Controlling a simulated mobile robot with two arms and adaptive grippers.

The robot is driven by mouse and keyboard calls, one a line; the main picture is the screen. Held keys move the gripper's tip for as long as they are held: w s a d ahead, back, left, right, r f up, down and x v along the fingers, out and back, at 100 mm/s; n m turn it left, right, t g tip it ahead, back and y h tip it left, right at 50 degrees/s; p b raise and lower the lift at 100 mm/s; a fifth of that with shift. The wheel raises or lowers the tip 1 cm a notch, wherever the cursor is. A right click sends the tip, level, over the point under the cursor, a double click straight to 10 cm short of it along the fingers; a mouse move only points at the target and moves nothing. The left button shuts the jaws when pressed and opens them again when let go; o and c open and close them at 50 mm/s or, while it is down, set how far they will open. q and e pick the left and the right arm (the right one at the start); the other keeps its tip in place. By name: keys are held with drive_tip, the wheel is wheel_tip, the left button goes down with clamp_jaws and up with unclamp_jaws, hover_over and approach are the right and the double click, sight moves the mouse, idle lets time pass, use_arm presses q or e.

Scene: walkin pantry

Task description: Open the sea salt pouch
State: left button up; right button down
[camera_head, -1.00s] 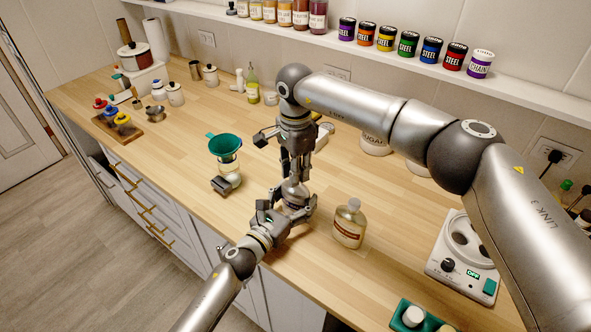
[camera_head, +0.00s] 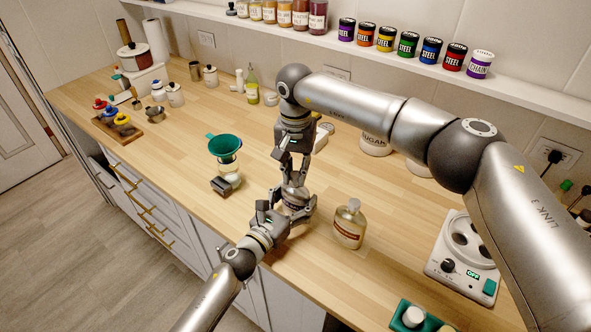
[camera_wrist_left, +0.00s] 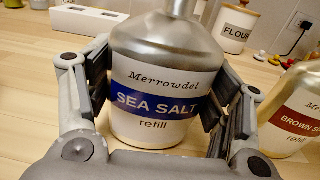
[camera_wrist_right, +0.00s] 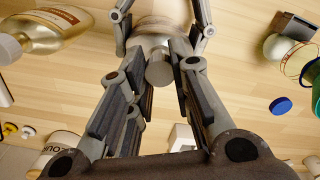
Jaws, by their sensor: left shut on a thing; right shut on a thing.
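The sea salt pouch (camera_wrist_left: 155,105), silvery with a white and blue label reading "SEA SALT refill", stands upright on the counter. My left gripper (camera_head: 290,208) is shut around its body, with a finger on each side. In the right wrist view, the pouch's pale round cap (camera_wrist_right: 160,70) lies between the fingers of my right gripper (camera_head: 293,177), which comes down from above and is shut on it. The cap still appears to sit on the neck; the contact is partly hidden. In the head view, the grippers cover most of the pouch.
A brown sugar pouch (camera_head: 349,226) stands close to the right. A jar with a green funnel (camera_head: 225,146) stands to the left. A white appliance with round openings (camera_head: 463,252) and a green tray (camera_head: 408,306) are at right. The counter's left middle has free room.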

sight(295, 174)
drive_tip(key=shift+r, duration=0.25)
drive_tip(key=shift+r, duration=0.85)
drive_tip(key=shift+r, duration=2.05)
use_arm(q)
drive_tip(key=o, duration=2.1)
drive_tip(key=shift+c, duration=0.2)
